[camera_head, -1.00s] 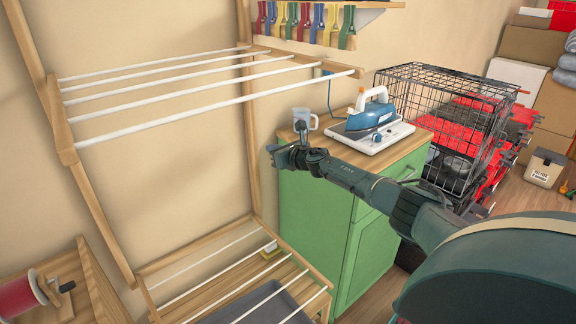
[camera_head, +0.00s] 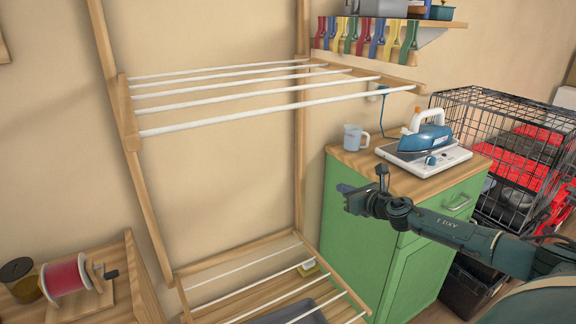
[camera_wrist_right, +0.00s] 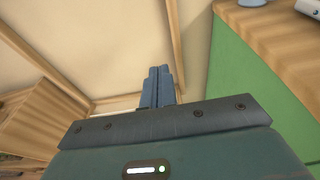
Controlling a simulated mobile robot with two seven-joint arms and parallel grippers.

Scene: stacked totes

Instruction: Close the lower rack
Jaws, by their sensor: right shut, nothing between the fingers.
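The lower rack (camera_head: 222,270) is folded down near the bottom of the wooden wall frame, with white rods running across it. The upper rack (camera_head: 132,128) is also folded out, high on the same frame. My right gripper (camera_head: 342,189) is in front of the green cabinet, above and to the right of the lower rack, touching neither rack. In the right wrist view its fingers (camera_wrist_right: 157,88) are together with nothing between them. My left gripper is not in view.
The green cabinet (camera_head: 345,235) stands right of the racks, with an iron (camera_head: 430,137) and a cup (camera_head: 355,138) on top. A wire cage (camera_head: 470,100) is farther right. A red spool (camera_head: 66,275) sits on a wooden unit at lower left.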

